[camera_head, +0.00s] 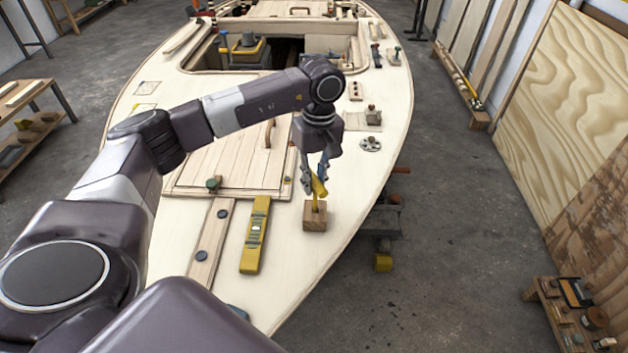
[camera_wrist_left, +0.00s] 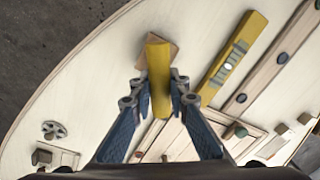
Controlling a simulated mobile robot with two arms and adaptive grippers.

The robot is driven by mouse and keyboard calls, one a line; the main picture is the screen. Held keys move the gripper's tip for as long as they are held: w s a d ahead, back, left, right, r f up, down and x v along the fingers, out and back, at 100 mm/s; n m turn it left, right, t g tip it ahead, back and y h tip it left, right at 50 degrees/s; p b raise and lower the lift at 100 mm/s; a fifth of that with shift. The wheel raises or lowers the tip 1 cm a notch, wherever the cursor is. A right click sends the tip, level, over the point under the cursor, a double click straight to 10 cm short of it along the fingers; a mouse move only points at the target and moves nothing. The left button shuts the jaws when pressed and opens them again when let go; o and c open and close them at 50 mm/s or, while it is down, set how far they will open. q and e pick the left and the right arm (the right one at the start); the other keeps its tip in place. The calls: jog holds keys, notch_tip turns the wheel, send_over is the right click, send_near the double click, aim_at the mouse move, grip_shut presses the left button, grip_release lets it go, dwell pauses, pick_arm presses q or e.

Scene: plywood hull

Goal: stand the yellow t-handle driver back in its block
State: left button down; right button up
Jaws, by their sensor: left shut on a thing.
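My left gripper (camera_head: 314,186) points down and is shut on the handle of the yellow t-handle driver (camera_head: 319,187). The driver's lower end reaches down to the top of a small square wooden block (camera_head: 315,220) on the pale deck. I cannot tell whether its tip sits inside the block's hole. In the left wrist view the yellow handle (camera_wrist_left: 158,72) lies between the two blue-grey fingers (camera_wrist_left: 160,102). The handle hides much of the block (camera_wrist_left: 172,52) behind it. My right gripper is not in view.
A yellow spirit level (camera_head: 255,234) lies left of the block. A wooden strip (camera_head: 210,240) with dark discs lies further left. A round metal disc with holes (camera_head: 371,144) and a small block (camera_head: 374,117) stand behind to the right. The deck edge curves close on the block's right.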

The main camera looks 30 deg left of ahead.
pick_arm(q)
jog(key=shift+f+b, duration=0.9)
jog(key=shift+f, duration=0.4)
jog(key=c, duration=1.8)
grip_release()
jog(key=shift+o, duration=0.2)
jog(key=shift+r, duration=0.1)
jog(key=r, duration=1.2)
jog(key=shift+w+d, duration=0.15)
jog(key=shift+w, duration=0.15)
jog(key=shift+f, duration=0.1)
